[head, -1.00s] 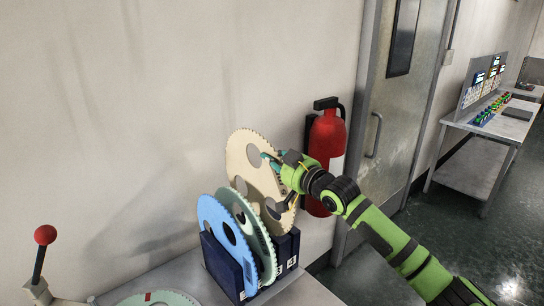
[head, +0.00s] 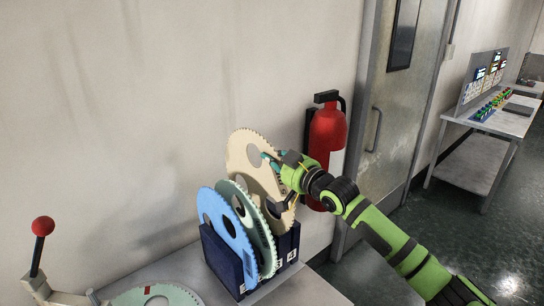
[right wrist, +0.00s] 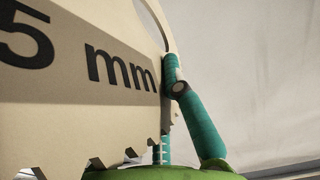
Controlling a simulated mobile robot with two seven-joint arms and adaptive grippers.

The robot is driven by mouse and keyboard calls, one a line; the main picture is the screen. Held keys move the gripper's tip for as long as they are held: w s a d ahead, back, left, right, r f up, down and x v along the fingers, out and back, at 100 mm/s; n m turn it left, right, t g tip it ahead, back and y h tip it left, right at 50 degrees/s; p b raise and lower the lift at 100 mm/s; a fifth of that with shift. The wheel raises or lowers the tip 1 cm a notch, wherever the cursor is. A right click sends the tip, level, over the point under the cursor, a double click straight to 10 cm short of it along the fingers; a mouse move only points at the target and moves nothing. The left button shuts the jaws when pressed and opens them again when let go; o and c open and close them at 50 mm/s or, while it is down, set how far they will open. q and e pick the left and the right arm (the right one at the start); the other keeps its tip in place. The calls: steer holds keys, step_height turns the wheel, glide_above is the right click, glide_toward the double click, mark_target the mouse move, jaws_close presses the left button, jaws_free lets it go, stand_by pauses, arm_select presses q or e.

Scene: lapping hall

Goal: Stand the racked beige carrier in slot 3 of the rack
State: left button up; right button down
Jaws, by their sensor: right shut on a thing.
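The beige carrier (head: 239,150), a toothed disc with large round holes, stands nearly upright at the back of the dark blue rack (head: 222,259). My right gripper (head: 271,183) is shut on its right edge. The carrier's face, with dark "5 mm" lettering, fills the left of the right wrist view (right wrist: 60,95), beside a teal finger. Its lower edge is hidden behind the other carriers, so I cannot tell whether it is seated in a slot. A blue carrier (head: 212,204) and a pale green carrier (head: 228,193) stand in front. My left gripper is out of view.
A label reading 4 (head: 292,255) shows on the rack's right end. A red-knobbed lever (head: 42,228) and another pale green disc (head: 130,298) are at lower left. The wall is close behind; a red fire extinguisher (head: 327,133) hangs to the right.

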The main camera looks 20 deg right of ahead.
step_height(320, 180, down, 14)
steer(key=b, duration=0.9)
stand_by(4.4)
steer(key=c, duration=1.3)
jaws_free()
steer(key=shift+r, duration=0.1)
steer(key=v, duration=1.2)
steer(key=shift+s, duration=0.1)
